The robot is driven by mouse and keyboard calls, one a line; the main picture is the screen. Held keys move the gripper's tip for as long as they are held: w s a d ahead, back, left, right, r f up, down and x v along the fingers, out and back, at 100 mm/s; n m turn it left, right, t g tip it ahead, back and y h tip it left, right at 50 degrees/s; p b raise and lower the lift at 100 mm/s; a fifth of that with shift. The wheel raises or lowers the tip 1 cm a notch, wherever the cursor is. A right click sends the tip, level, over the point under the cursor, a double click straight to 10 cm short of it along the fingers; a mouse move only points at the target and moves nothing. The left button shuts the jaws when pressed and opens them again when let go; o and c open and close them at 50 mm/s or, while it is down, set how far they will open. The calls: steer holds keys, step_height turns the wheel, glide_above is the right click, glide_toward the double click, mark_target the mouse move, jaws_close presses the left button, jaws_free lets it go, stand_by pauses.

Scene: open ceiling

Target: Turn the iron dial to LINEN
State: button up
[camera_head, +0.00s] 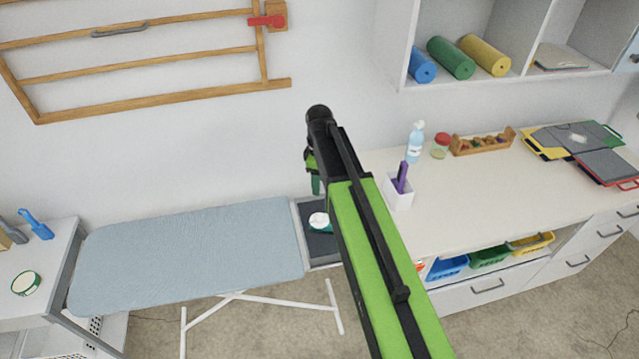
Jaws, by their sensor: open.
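The iron (319,221) shows as a small white and teal shape on the dark rest tray (318,247) at the right end of the blue ironing board (190,252). My green arm passes in front of its right side, and its dial and markings cannot be made out. My gripper (316,186) is seen at the far end of my arm, pointing down, mostly hidden behind the black arm link. It is open and looks apart from the iron, above it in the picture. Nothing is seen in it.
Right of my arm is a counter (470,210) with a white holder (398,195), a spray bottle (415,143) and folders (580,140). A wooden rack (140,104) hangs on the wall. A side table (50,260) stands at left. The board's top is bare.

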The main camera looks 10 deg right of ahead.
mark_target(319, 217)
step_height(319, 217, down, 18)
steer(key=n+b, duration=0.7)
steer(key=b, duration=1)
steer(key=shift+a+r+n+b, duration=0.1)
steer(key=shift+r+n+b, duration=0.05)
steer(key=shift+n+b, duration=0.25)
steer(key=shift+r, duration=0.1)
steer(key=shift+c, duration=0.4)
jaws_close()
